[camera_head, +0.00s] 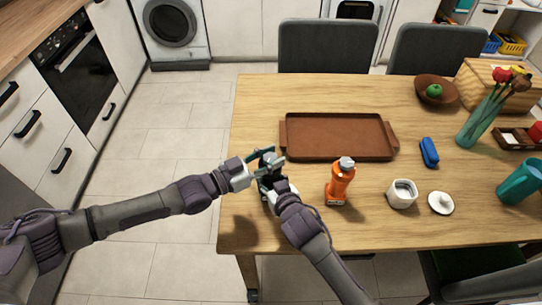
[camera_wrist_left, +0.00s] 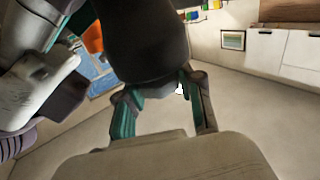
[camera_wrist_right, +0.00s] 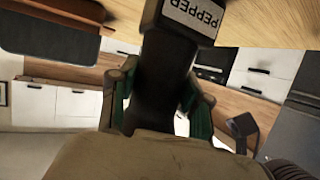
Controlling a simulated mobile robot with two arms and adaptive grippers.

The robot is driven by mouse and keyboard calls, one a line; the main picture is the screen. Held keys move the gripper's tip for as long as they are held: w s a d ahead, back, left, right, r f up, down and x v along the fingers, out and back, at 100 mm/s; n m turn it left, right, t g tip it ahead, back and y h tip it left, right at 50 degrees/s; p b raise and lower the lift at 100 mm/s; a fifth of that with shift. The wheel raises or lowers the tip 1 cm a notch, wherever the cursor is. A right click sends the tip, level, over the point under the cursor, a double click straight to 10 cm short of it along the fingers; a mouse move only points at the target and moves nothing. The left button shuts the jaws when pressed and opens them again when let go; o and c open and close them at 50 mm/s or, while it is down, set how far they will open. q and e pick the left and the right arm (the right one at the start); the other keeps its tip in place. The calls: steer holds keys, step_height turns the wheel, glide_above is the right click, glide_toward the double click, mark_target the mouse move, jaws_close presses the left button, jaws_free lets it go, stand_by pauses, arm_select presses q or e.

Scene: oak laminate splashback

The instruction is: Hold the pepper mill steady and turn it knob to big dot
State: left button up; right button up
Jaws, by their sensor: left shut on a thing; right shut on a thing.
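My right gripper (camera_head: 274,186) is shut on the dark body lower down. The right wrist view shows that body (camera_wrist_right: 162,85) between the teal fingers, with a white PEPPER label (camera_wrist_right: 194,16). No dot marks can be made out.
An orange bottle (camera_head: 340,183) stands close to the right of the mill. A brown tray (camera_head: 338,154) lies behind. A white pot (camera_head: 402,194), its lid (camera_head: 440,203) and a blue case (camera_head: 429,152) are farther right. The table's left edge is just beside the mill.

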arm_select(q)
steer(key=o, duration=1.2)
steer(key=shift+a, duration=0.15)
steer(key=shift+s+a, duration=0.2)
steer(key=shift+a, duration=0.1)
steer(key=v, duration=1.1)
steer(key=shift+s, duration=0.1)
arm_select(e)
steer(key=o, duration=1.4)
steer(key=shift+c, duration=0.2)
